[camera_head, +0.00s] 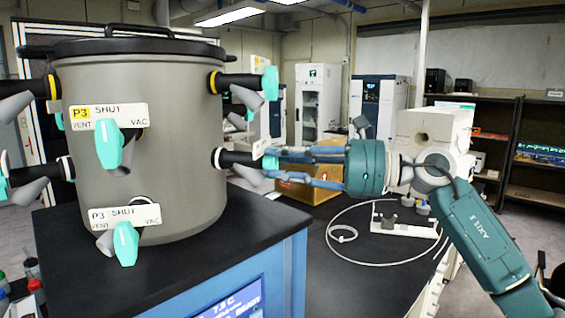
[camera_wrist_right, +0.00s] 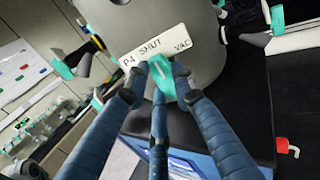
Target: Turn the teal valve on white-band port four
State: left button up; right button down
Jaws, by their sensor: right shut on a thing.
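The white-band port four (camera_head: 219,158) juts from the right side of the grey drum, low down, below a yellow-band port. Its white label (camera_wrist_right: 130,66) reads P4 SHUT, with VAC at its right end, in the right wrist view. My right gripper (camera_head: 268,161) reaches in from the right and is shut on the teal valve (camera_wrist_right: 160,82) of that port. The blue fingers close around the handle and hide part of it and part of the label. The VENT end is mostly hidden. My left gripper is not in view.
The drum (camera_head: 170,185) stands on a blue-sided cabinet with a black top. Two P3 ports with teal valves (camera_head: 114,145) face the front, labelled SHUT. The yellow-band port (camera_head: 240,82) sits close above my gripper. A cardboard box (camera_head: 308,190) stands behind it.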

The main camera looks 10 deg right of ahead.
jog(key=c, duration=1.4)
grip_release()
jog(key=shift+r, duration=0.15)
jog(key=shift+c, duration=0.2)
jog(key=shift+d, duration=0.1)
jog(key=shift+s+d, duration=0.1)
jog(key=shift+d, duration=0.15)
jog(key=v, duration=1.1)
jog(key=shift+s, duration=0.15)
jog(key=shift+d, duration=0.1)
